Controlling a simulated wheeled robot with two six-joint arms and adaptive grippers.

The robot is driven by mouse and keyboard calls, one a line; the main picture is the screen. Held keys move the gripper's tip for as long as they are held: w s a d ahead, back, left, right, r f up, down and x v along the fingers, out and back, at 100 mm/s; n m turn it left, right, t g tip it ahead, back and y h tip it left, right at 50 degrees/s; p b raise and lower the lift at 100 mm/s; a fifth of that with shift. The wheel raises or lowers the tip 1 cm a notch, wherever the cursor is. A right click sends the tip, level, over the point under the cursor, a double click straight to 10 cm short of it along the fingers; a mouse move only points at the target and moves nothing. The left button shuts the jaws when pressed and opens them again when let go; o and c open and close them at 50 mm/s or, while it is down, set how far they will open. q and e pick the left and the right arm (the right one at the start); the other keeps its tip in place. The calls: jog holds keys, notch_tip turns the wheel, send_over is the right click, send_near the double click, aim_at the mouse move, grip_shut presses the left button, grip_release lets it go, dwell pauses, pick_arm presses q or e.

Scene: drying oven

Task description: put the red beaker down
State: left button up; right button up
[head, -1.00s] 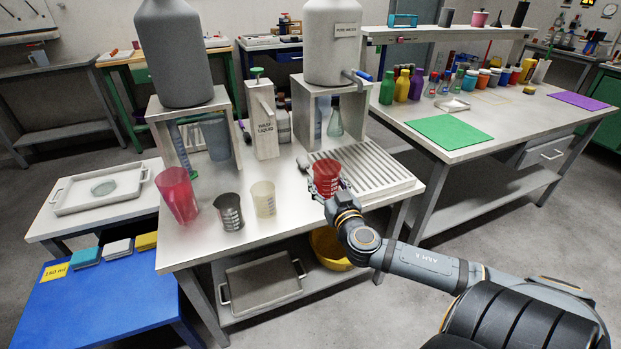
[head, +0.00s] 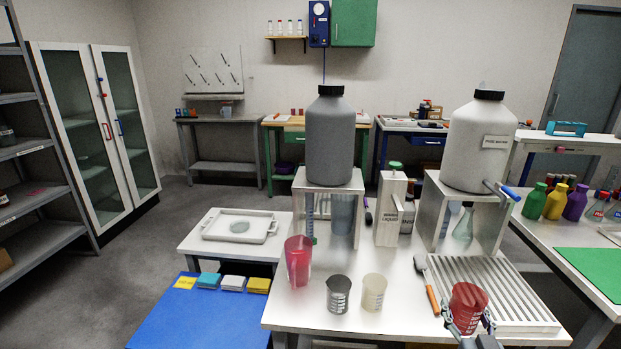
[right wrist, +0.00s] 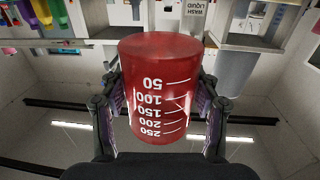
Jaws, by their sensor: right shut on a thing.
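The red beaker (head: 466,306) is at the front right of the steel table (head: 400,312), by the ribbed drain tray (head: 500,285). My right gripper (head: 469,325) is shut on it from the front. In the right wrist view the red beaker (right wrist: 162,90) fills the middle, with a finger on each side of its wall and its printed scale upside down in the picture. I cannot tell whether its base touches the table. My left gripper is not in view.
A red jug (head: 298,262), a dark beaker (head: 338,294) and a cream beaker (head: 373,292) stand to the left. A brush with an orange handle (head: 433,300) lies just left of the red beaker. A large white container (head: 478,150) stands behind the tray.

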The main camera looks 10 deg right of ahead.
jog(key=w+a+f+n+y, duration=0.1)
jog(key=w+a+f+y, duration=0.1)
jog(key=a, duration=0.9)
jog(key=w+a+f+n+y, duration=0.2)
jog(key=a+f+y, duration=0.1)
jog(key=a, duration=0.8)
jog(key=shift+w+a+f+n+t+y, duration=0.2)
jog(key=shift+w+f+n+t+y, duration=0.15)
jog(key=shift+f, duration=0.25)
jog(key=s+d+r+m+h, duration=0.1)
jog(key=d+r, duration=0.1)
jog(key=d, duration=0.5)
jog(key=s+d+r+m+h, duration=0.1)
jog(key=s+d+h, duration=0.1)
jog(key=d, duration=0.5)
jog(key=s+d+r+m+h, duration=0.1)
jog(key=d+r+h, duration=0.1)
jog(key=d, duration=0.6)
jog(key=shift+s+r+m, duration=0.25)
jog(key=shift+s+r, duration=0.1)
jog(key=shift+s, duration=0.05)
jog(key=shift+d+r+g+h, duration=0.3)
jog(key=shift+r+g+h, duration=0.15)
